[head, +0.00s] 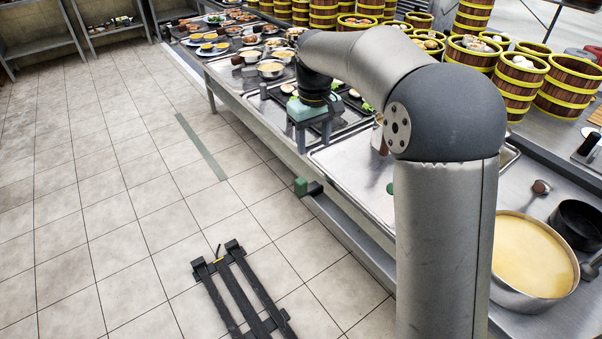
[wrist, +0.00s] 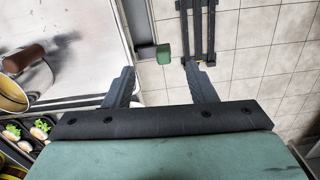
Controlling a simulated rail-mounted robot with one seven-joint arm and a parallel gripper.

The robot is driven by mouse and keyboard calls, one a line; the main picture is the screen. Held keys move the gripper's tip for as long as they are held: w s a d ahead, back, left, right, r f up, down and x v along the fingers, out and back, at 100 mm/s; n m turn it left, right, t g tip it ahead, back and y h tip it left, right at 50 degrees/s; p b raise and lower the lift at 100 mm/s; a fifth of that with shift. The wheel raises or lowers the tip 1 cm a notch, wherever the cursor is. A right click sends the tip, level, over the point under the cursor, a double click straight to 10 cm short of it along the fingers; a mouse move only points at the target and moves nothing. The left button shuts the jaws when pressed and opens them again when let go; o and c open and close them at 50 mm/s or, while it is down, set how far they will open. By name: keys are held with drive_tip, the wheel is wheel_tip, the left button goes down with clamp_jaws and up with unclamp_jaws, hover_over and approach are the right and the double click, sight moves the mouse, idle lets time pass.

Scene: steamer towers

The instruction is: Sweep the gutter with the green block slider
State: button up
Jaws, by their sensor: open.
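The slider's green block (head: 300,187) sits at the front edge of the metal counter, with a dark grey part (head: 315,188) on its counter side. The green block (wrist: 164,49) and the dark part (wrist: 145,55) also show in the wrist view. A narrow metal channel (head: 350,236), apparently the gutter, runs along the counter front from the slider toward the near right. My gripper (wrist: 159,67) is open and empty. In the wrist view the block appears between and beyond its fingertips, apart from them. In the head view my gripper's green-grey body hangs over the counter, beyond the slider.
A shallow metal tray (head: 345,165) lies on the counter near the slider. Bamboo steamers (head: 515,85) stand behind, and small dishes (head: 208,38) fill the far end. A large pot (head: 530,258) stands at the near right. The tiled floor (head: 120,190) in front is mostly clear.

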drive_tip(key=n, duration=0.1)
hover_over(301, 180)
wheel_tip(301, 180, down, 2)
wheel_tip(301, 180, down, 17)
drive_tip(key=shift+f+b, duration=0.2)
drive_tip(key=shift+b, duration=0.45)
clamp_jaws()
